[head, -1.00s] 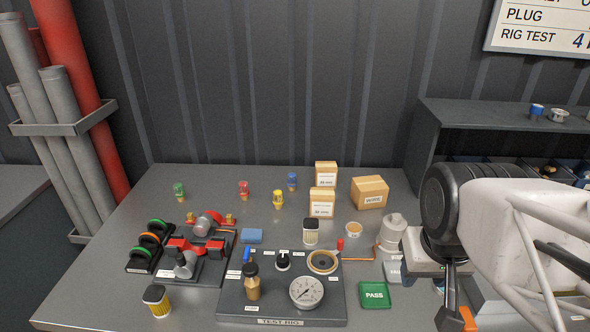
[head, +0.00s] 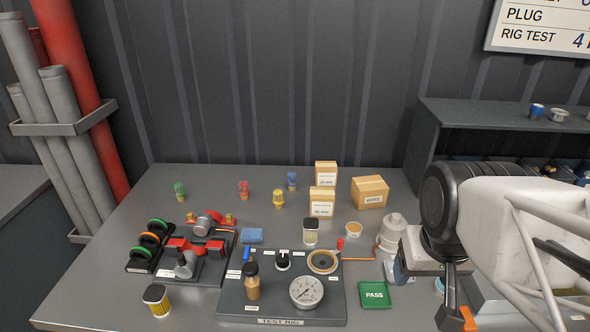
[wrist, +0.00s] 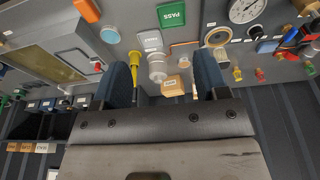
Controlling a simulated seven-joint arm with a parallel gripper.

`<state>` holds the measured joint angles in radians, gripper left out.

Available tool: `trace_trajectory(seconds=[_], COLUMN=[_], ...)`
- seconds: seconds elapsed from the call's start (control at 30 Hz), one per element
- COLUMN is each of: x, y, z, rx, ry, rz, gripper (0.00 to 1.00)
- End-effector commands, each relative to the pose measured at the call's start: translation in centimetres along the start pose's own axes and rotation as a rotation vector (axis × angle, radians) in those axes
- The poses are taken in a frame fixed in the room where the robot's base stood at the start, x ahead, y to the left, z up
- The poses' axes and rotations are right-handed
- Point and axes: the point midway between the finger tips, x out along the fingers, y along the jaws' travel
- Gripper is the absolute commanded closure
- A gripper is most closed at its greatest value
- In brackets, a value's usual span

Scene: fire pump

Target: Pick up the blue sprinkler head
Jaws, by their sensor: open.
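The blue sprinkler head (head: 292,181) stands upright on the bench, towards the back, left of the cardboard boxes. I cannot make it out in the wrist view. My gripper is far to its right, at the bench's right side. In the wrist view my gripper (wrist: 165,80) is open, its two blue fingers wide apart with nothing held between them. In the head view my arm hides most of it. A yellow sprinkler head (head: 279,198), a red one (head: 243,189) and a green one (head: 179,190) stand nearby.
Cardboard boxes (head: 369,192) stand right of the blue head. The test rig (head: 235,305) with its gauge and a valve assembly (head: 195,250) fill the front. A white cylinder (head: 392,228) and the green PASS tray (head: 375,295) lie nearer my gripper.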

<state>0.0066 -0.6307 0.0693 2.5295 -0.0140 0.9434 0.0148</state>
Motion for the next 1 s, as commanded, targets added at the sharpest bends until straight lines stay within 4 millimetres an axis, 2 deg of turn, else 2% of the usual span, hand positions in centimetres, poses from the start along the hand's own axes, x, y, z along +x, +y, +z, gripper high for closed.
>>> trace_trajectory(seconds=[0.17, 0.37, 0.67, 1.0], x=[0.0, 0.1, 0.7, 2.3], y=[0.0, 0.0, -0.6, -2.3], z=[-1.1, -4.2, -10.6, -18.4], rx=[-0.047, -0.169, -0.425, -0.716], ry=[-0.017, -0.059, -0.150, -0.254], rz=[0.020, 0.070, 0.178, 0.300], gripper=[0.33, 0.33, 0.33, 0.33])
